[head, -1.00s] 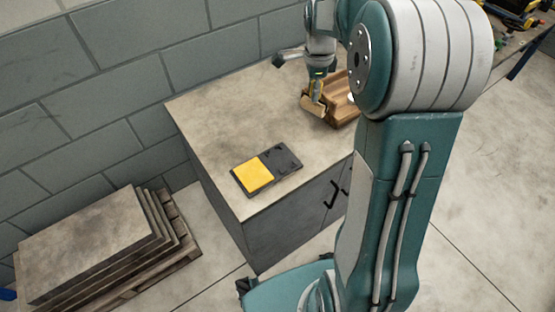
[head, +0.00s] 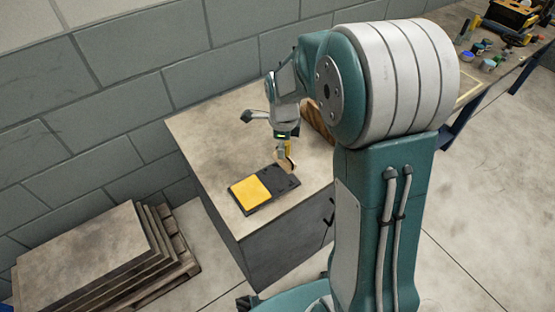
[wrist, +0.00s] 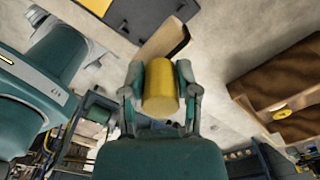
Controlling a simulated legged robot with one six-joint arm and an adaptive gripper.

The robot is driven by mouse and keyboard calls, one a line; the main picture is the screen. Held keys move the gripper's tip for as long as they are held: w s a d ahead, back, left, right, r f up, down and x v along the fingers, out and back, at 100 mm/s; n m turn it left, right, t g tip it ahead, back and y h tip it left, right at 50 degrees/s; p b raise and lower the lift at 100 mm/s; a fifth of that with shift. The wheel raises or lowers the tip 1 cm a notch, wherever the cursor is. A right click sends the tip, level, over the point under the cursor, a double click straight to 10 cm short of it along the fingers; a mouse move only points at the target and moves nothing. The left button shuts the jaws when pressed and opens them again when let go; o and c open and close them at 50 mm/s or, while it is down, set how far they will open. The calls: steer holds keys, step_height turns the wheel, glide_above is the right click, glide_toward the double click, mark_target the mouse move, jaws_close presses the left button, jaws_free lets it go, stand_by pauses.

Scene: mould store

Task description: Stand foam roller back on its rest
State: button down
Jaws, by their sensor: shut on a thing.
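My gripper (head: 286,143) is shut on the yellow handle of the foam roller (wrist: 161,90). Its tan and dark brown head (wrist: 165,40) juts out past the fingertips in the wrist view. In the head view the roller (head: 287,163) hangs head down at the far right edge of a dark plate with a yellow pad (head: 250,191), which may be the rest. That plate also shows in the wrist view (wrist: 135,18), beyond the roller head. I cannot tell whether the head touches the plate or the worktop.
The plate lies on a grey cabinet top (head: 215,125). A wooden tray (head: 319,122) stands behind my arm, partly hidden; it also shows in the wrist view (wrist: 240,97). Stacked slabs (head: 80,255) on a pallet are at left. The worktop's left part is clear.

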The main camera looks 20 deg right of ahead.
steer(key=shift+a+f, duration=0.35)
steer(key=f, duration=0.1)
steer(key=a+f, duration=0.1)
steer(key=f, duration=0.1)
steer(key=shift+s+a+f, duration=0.1)
steer(key=shift+s+a, duration=0.05)
steer(key=shift+a, duration=0.2)
steer(key=shift+f, duration=0.35)
steer(key=shift+d+f, duration=0.1)
steer(key=shift+d, duration=0.2)
steer(key=shift+f, duration=0.2)
steer(key=shift+c, duration=1.7)
jaws_free()
steer(key=shift+a, duration=0.15)
steer(key=shift+r, duration=0.2)
